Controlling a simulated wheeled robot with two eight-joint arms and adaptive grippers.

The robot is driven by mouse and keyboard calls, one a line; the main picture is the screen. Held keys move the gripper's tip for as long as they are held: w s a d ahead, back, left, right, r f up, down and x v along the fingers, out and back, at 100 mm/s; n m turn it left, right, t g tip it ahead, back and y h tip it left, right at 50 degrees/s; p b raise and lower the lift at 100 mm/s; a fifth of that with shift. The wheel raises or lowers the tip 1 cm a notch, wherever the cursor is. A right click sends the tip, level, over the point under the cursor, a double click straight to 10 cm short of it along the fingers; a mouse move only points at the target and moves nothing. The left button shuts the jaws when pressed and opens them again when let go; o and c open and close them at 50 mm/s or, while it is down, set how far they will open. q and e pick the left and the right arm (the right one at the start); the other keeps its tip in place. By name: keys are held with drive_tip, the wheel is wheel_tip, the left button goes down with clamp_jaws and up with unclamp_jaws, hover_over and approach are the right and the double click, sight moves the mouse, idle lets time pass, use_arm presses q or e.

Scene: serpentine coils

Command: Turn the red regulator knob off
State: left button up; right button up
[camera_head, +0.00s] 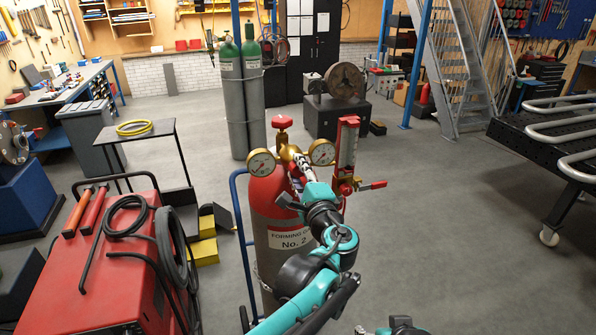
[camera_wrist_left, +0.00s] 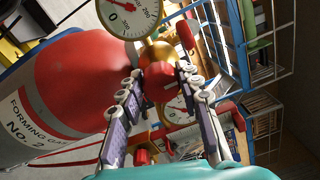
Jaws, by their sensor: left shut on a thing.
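The red regulator knob (camera_wrist_left: 158,84) sits on the brass regulator body (camera_wrist_left: 157,55), between the fingers of my left gripper (camera_wrist_left: 160,80) in the left wrist view. My left gripper is shut on the knob, one finger on each side. In the head view the left gripper (camera_head: 298,172) reaches the front of the regulator and largely hides the knob. The regulator is on the gas cylinder (camera_head: 270,205), which has a red top and a label reading No. 2. My right gripper is not seen.
Two round gauges, left (camera_head: 262,162) and right (camera_head: 322,152), flank the regulator. A red valve handwheel (camera_head: 282,122) stands above it. A flowmeter (camera_head: 347,150) with a red lever is to the right. A red machine (camera_head: 105,265) with hoses stands at left. Open floor lies to the right.

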use_arm(q)
drive_tip(key=o, duration=1.2)
drive_tip(key=shift+c, duration=0.2)
drive_tip(key=v, duration=1.2)
drive_tip(key=shift+f, duration=0.15)
